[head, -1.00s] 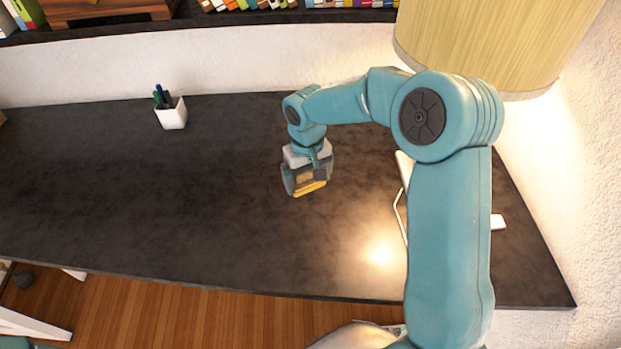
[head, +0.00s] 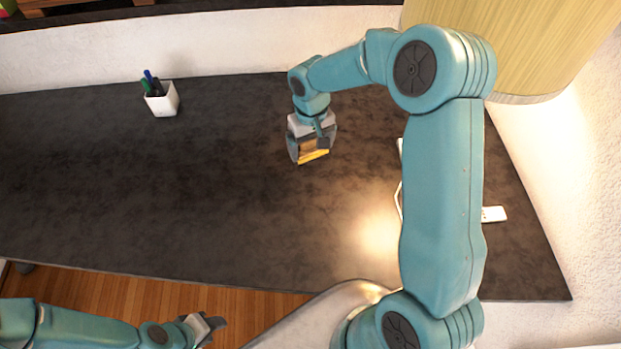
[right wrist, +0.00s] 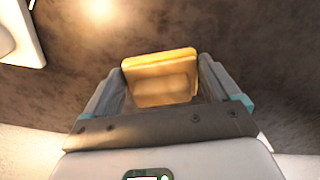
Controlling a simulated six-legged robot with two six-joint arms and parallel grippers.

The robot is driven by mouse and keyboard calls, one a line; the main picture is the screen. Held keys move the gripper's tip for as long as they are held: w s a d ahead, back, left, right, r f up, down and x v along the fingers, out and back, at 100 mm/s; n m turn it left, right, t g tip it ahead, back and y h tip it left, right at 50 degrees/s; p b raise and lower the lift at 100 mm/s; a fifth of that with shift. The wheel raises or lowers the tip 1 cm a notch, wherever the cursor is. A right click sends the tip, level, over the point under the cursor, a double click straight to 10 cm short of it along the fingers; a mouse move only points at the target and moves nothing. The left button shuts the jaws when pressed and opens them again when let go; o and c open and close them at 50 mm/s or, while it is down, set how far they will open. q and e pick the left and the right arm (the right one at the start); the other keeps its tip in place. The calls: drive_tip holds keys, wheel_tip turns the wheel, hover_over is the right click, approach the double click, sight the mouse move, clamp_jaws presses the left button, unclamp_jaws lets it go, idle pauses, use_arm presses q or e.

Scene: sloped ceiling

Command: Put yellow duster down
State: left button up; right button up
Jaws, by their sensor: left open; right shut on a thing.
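The yellow duster (head: 314,155) is a small block with a yellow side and a tan side. My right gripper (head: 312,150) is shut on it and points down over the dark desk (head: 200,190). In the right wrist view the duster (right wrist: 160,78) sits between the two fingers of my right gripper (right wrist: 168,85). I cannot tell whether its lower side touches the desk. My left gripper (head: 215,325) is open and empty at the bottom of the head view, over the wooden floor in front of the desk.
A white pen cup (head: 163,101) with pens stands at the back left of the desk. A lamp with a yellowish shade (head: 510,40) is at the back right. A small white object (head: 494,214) lies on the right. The desk's middle and left are clear.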

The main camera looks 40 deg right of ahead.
drive_tip(key=b, duration=0.5)
hover_over(311, 186)
wheel_tip(311, 186, down, 10)
drive_tip(key=shift+f, duration=0.2)
drive_tip(key=shift+s+f+b, duration=0.1)
drive_tip(key=shift+f+b, duration=0.25)
drive_tip(key=shift+f, duration=0.6)
wheel_tip(311, 186, down, 4)
drive_tip(key=shift+r+b, duration=0.2)
drive_tip(key=shift+b, duration=0.85)
drive_tip(key=shift+r, duration=0.1)
use_arm(q)
wheel_tip(311, 186, down, 9)
drive_tip(key=shift+s+a+f, duration=0.15)
drive_tip(key=shift+s, duration=0.05)
use_arm(e)
drive_tip(key=o, duration=0.7)
use_arm(q)
drive_tip(key=shift+f, duration=0.25)
use_arm(e)
drive_tip(key=shift+o, duration=0.2)
